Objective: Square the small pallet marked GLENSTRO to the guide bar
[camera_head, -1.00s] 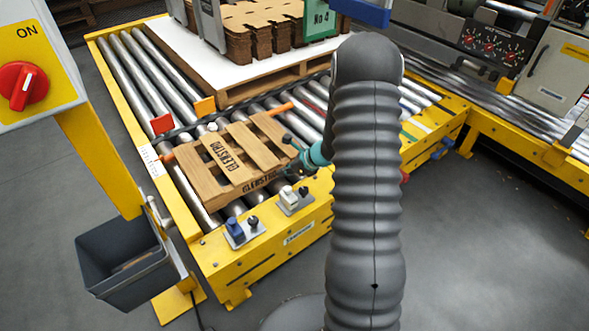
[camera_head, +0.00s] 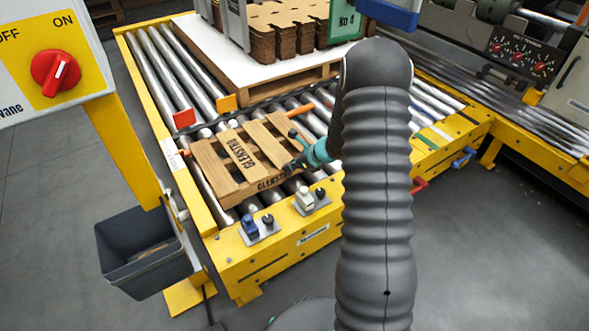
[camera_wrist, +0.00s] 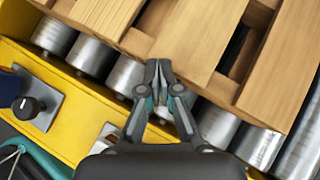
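The small wooden pallet (camera_head: 226,173) marked GLENSTRO lies flat on the rollers near the conveyor's front yellow rail. It looks slightly turned relative to the dark guide bar (camera_head: 205,131), which crosses the rollers behind it; I cannot tell whether they touch. My gripper (camera_head: 290,168) is at the pallet's front right side. In the wrist view the pallet (camera_wrist: 205,35) fills the top, and my gripper (camera_wrist: 158,68) has its fingertips together at the pallet's near edge, apparently holding nothing. Whether they touch the wood is unclear. My arm hides part of the conveyor to the right.
A red tab (camera_head: 184,119) and an orange tab (camera_head: 227,103) stand along the bar. Behind is a white-topped pallet (camera_head: 215,68) with stacked cardboard blanks (camera_head: 290,35). Switches (camera_head: 305,198) sit on the front rail (camera_head: 290,240). A grey bin (camera_head: 140,255) and switch box (camera_head: 60,60) are left.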

